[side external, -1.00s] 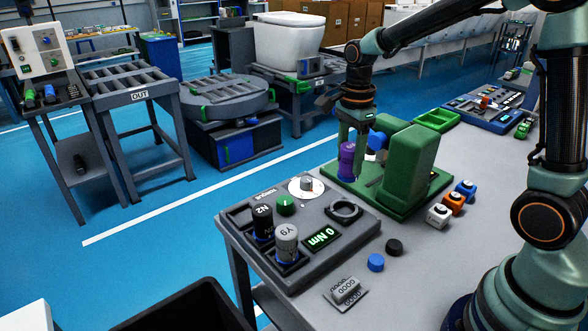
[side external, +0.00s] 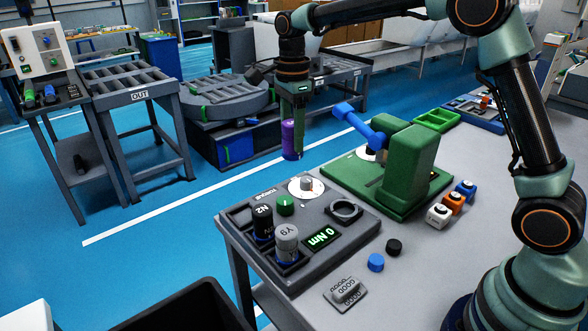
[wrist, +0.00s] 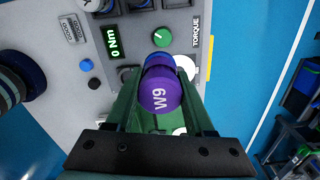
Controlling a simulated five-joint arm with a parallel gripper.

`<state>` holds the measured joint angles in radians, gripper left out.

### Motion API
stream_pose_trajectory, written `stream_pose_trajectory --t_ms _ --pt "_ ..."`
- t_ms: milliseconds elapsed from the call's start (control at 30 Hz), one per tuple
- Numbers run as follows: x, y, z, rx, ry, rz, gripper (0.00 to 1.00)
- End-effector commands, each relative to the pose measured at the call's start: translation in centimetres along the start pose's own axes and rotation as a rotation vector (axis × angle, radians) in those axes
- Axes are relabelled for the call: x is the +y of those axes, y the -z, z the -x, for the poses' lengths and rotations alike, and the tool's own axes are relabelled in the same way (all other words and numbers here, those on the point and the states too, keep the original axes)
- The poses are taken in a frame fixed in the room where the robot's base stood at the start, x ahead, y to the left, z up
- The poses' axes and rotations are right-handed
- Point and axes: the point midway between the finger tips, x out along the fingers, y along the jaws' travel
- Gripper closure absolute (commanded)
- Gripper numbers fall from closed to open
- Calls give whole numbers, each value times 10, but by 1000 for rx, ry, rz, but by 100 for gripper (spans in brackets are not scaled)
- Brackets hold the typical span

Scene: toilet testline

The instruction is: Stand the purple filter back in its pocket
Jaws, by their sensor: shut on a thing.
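The purple filter (side external: 289,141) hangs upright from my gripper (side external: 293,112), which is shut on its upper part. It is in the air beyond the far edge of the grey torque tray (side external: 322,262), clear of the tray. In the wrist view the filter's labelled end (wrist: 160,95) shows between the green fingers, with the tray beyond it. The tray holds a black filter marked N2 (side external: 262,223) and a grey filter marked Y9 (side external: 287,241) in its left part. An empty-looking recess shows at its left corner. I cannot tell which pocket is the purple filter's.
A green fixture (side external: 410,168) with a blue lever (side external: 358,124) stands right of the filter. A green knob (side external: 285,205) and a dark ring (side external: 343,210) rise from the tray. White, orange and blue blocks (side external: 452,202) stand on the bench (side external: 430,270).

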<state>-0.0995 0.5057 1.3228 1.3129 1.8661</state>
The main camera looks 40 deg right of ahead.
Motion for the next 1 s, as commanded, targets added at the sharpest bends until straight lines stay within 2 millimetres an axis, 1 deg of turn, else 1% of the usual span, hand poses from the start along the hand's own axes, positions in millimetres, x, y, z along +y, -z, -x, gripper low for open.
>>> stream_pose_trajectory --t_ms 33,200,300,400,500,600,767,1000 --pt "-6 -17 -12 1 -4 7 100" --pt "-20 -64 -44 1 -4 5 100" --pt "-24 -86 -60 1 -2 5 100" --pt "-26 -102 -71 0 -1 3 100" --pt "-26 -111 -78 0 0 0 100" --pt "-26 -115 -82 0 0 0 100" --pt "-26 -115 -90 0 -1 -1 100" --pt "-26 -114 -111 1 -2 0 100"
